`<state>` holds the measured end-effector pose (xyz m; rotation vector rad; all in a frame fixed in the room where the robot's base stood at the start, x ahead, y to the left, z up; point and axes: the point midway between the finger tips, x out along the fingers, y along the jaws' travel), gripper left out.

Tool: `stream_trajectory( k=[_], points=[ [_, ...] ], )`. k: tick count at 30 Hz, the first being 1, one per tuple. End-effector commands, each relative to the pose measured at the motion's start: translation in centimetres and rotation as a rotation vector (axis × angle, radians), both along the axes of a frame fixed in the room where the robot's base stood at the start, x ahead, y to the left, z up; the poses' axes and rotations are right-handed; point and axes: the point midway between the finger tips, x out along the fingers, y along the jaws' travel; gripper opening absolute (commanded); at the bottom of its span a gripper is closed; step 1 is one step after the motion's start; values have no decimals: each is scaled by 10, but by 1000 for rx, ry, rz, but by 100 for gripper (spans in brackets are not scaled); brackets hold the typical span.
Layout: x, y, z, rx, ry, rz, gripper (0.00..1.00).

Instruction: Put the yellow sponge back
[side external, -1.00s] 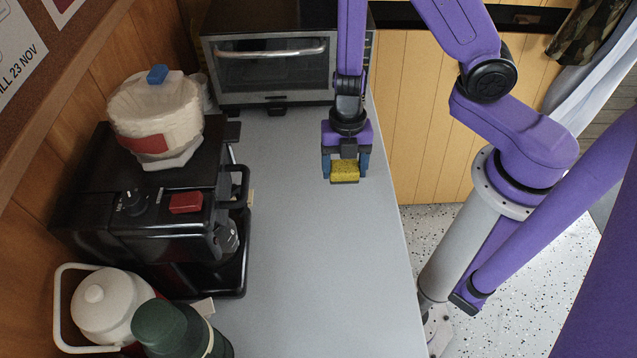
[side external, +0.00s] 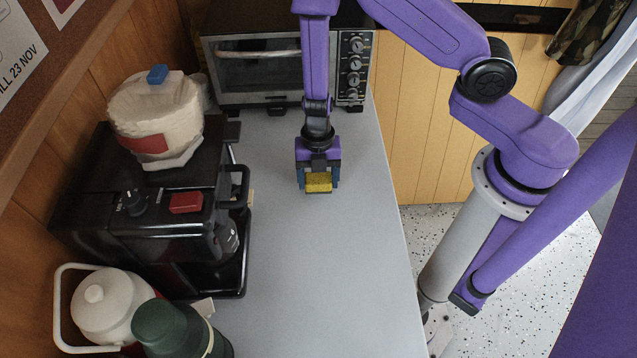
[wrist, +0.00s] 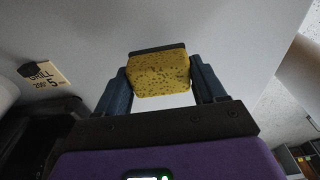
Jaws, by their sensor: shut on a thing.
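The yellow sponge (side external: 318,182) is between the fingers of my gripper (side external: 318,180), over the grey counter (side external: 320,270) in front of the toaster oven. My gripper is shut on it. The wrist view also shows the speckled sponge (wrist: 158,74) held between the blue-grey fingers of my gripper (wrist: 160,80). Whether the sponge is touching the counter or just above it I cannot tell. No holder or marked place for the sponge is clearly visible.
The toaster oven (side external: 260,72) stands at the back. A black coffee machine (side external: 140,235) with a bag of filters (side external: 160,115) on top stands at left. A white pot (side external: 100,305) and green flask (side external: 165,328) are front left. The middle and front right of the counter are clear.

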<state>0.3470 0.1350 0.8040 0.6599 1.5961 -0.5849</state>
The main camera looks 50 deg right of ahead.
Motion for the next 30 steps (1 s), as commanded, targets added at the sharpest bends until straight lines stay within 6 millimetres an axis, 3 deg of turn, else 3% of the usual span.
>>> stream_trajectory(
  k=[10, 24, 25, 27, 30],
  points=[
    [0, -1, -24, -1, 1, 0, 45],
    [-1, 0, -28, 0, 0, -2, 45],
    [0, 0, -28, 0, 0, -2, 76],
    [-1, 0, -28, 0, 0, -1, 95],
    [-1, 0, -28, 0, 0, -1, 95]
  ],
)
